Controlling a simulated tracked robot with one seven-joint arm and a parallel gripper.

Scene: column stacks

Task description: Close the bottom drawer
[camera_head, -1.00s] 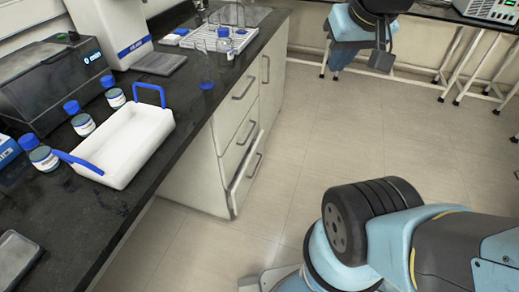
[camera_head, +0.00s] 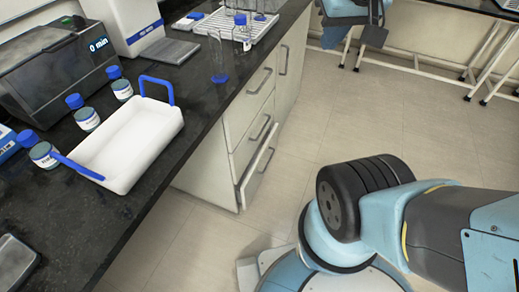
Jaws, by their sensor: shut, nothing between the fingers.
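The bottom drawer (camera_head: 255,178) is the lowest of the pale drawers in the cabinet under the dark bench. Its front stands out a little from the cabinet face, with a dark gap along its upper edge, so it is partly open. It has a grey bar handle. The drawers above it look flush. My gripper (camera_head: 376,36) shows only in part at the top edge, dark grey beside the blue wrist. It is shut and empty, well to the right of and beyond the drawer, not touching it. Its fine finger detail is too small to read.
A white tray with blue handles (camera_head: 130,145), several blue-capped bottles and glassware stand on the bench (camera_head: 95,215). My arm's base fills the lower right. Open tiled floor (camera_head: 345,120) lies right of the cabinet. White table legs (camera_head: 485,85) stand at the back right.

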